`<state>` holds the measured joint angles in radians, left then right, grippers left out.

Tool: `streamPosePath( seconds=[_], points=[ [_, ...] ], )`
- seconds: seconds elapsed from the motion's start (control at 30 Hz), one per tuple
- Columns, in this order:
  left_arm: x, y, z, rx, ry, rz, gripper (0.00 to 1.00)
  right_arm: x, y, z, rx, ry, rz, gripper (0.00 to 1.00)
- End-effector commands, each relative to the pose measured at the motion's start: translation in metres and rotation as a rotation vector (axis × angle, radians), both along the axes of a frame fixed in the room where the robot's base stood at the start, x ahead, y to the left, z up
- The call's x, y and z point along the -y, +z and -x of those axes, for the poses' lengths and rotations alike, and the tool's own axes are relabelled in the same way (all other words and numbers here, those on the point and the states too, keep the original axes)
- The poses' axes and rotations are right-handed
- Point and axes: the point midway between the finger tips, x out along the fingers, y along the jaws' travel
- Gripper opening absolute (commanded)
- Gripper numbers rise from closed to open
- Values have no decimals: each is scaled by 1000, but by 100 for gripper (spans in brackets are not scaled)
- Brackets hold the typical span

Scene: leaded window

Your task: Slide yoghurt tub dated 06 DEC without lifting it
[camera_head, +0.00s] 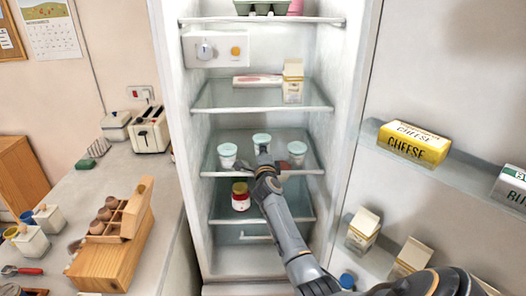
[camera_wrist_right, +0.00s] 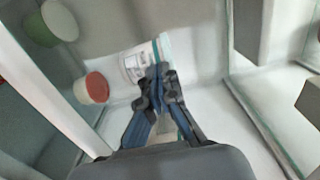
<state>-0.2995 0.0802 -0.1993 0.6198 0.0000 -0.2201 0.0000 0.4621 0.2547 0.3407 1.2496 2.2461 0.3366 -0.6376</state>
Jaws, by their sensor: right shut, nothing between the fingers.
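Three white tubs with pale green lids stand on a glass fridge shelf (camera_head: 232,170): a left tub (camera_head: 228,155), a middle tub (camera_head: 262,139) set further back, and a right tub (camera_head: 297,149). My right gripper (camera_head: 264,160) is shut and empty, reaching in just in front of the middle tub. In the right wrist view the shut fingertips (camera_wrist_right: 162,76) are at the side of a white tub (camera_wrist_right: 143,62) with printed label; I cannot tell whether they touch it. No date is readable. My left gripper is not in view.
A jar with a red label (camera_head: 240,197) stands on the shelf below. The open door at right holds a cheese pack (camera_head: 413,143) and cartons. Fridge walls bound both sides.

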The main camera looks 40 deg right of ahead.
Motion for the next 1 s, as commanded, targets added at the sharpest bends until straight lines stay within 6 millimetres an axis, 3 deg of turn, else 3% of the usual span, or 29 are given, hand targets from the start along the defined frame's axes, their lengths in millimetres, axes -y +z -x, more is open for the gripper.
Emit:
streamPosePath(
  seconds=[0.5,1.0],
  points=[
    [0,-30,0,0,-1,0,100,41,-2,-51,1,0,1,0],
    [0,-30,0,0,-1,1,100,43,0,-55,0,1,0,0]
  ],
)
